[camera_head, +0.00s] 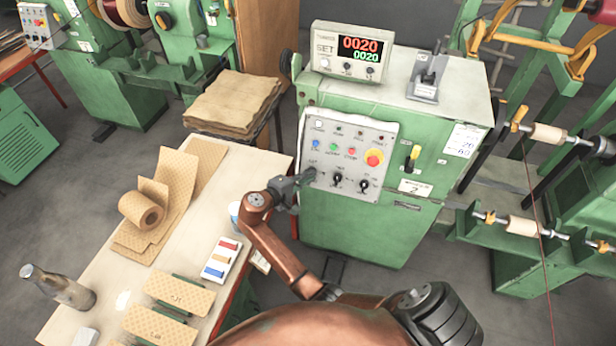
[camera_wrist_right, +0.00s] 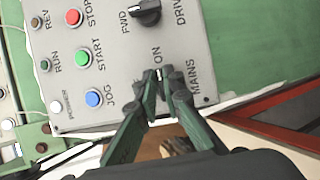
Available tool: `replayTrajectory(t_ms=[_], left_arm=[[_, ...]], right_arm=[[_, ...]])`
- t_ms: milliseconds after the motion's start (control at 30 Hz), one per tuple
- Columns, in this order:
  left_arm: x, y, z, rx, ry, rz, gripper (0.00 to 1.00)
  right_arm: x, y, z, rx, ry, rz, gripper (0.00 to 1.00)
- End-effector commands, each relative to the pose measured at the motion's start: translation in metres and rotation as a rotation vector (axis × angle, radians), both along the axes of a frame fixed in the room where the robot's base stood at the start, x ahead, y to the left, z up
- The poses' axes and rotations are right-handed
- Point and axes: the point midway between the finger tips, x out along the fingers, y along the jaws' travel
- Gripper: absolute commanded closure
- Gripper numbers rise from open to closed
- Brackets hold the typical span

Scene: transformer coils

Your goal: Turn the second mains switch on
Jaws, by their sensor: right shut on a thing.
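A grey control panel (camera_head: 349,140) is on the front of the green machine in the middle, whose plate (camera_head: 413,188) reads 2. My right gripper (camera_head: 309,175) is at the panel's lower left corner. The right wrist view shows its two dark green fingers (camera_wrist_right: 160,77) shut on the mains switch, between the printed ON and MAINS. The fingers hide nearly all of this switch, so I cannot tell its setting. The drive switch (camera_wrist_right: 146,12), a black knob, is beside it, clear of the fingers. My left gripper is in neither view.
A display box (camera_head: 348,55) with lit digits stands on the machine. A red emergency button (camera_head: 373,158) is on the panel's right side. A wooden table (camera_head: 75,290) with paper rolls and a bottle (camera_head: 58,288) is at the left. Another green machine stands at the far right.

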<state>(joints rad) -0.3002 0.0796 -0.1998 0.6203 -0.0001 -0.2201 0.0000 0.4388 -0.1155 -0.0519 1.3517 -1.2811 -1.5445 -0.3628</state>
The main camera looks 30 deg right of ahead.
Motion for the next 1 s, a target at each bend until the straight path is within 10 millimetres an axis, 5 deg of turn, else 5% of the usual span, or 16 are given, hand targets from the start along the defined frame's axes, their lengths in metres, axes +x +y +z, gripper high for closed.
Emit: replayTrajectory(t_ms=[600,633,800,1000], left_arm=[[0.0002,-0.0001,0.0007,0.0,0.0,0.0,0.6],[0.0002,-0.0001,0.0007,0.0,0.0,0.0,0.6],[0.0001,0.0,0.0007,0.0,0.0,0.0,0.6],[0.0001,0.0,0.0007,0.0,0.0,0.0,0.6]], right_arm=[[-0.0021,-0.0015,-0.0028,0.027,-0.024,-0.021,1.0],[-0.0021,-0.0015,-0.0028,0.027,-0.024,-0.021,0.91],[-0.0013,-0.0008,-0.0022,0.027,-0.025,-0.018,0.79],[-0.0004,0.0001,-0.0013,0.025,-0.025,-0.016,0.75]])
